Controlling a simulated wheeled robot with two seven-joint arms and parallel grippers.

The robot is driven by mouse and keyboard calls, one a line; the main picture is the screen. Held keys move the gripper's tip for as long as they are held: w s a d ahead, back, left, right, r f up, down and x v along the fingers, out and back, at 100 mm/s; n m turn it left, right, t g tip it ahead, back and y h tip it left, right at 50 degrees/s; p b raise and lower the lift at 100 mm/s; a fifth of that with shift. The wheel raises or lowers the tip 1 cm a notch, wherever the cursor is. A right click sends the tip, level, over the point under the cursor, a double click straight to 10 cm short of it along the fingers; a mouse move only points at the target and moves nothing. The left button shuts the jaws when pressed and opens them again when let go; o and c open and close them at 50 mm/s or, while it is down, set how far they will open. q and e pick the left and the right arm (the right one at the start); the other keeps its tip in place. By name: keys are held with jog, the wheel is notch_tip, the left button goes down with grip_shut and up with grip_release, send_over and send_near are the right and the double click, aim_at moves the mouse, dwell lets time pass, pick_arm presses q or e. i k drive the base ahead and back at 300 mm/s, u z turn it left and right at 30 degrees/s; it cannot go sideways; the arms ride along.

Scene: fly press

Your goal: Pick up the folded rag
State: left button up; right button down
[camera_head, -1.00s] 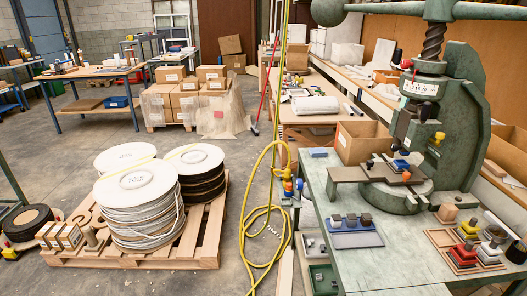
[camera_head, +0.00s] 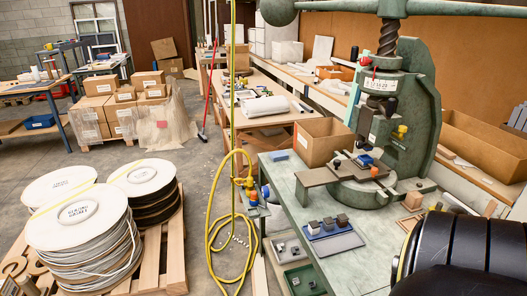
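A small flat blue item (camera_head: 278,155) lies at the back left corner of the green press bench (camera_head: 278,180). It may be the folded rag, but it is too small to tell. A pale grey folded or rolled piece (camera_head: 265,106) lies on the wooden bench behind, and I cannot tell if it is cloth. Neither of my grippers is in view. A large black rounded part with yellow lines, which looks like my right arm, fills the lower right corner and hides that end of the bench.
The green fly press (camera_head: 405,120) stands on the bench, with an open cardboard box (camera_head: 318,141) beside it. A blue tray (camera_head: 333,243) with several dark blocks lies in front. A yellow hose (camera_head: 213,225) hangs left of the bench. Cable reels (camera_head: 78,211) stand on a pallet further left.

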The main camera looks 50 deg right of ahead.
aim_at(278, 156)
jog(key=i, duration=2.8)
jog(key=z, duration=4.05)
jog(key=i, duration=0.4)
jog(key=u, duration=0.1)
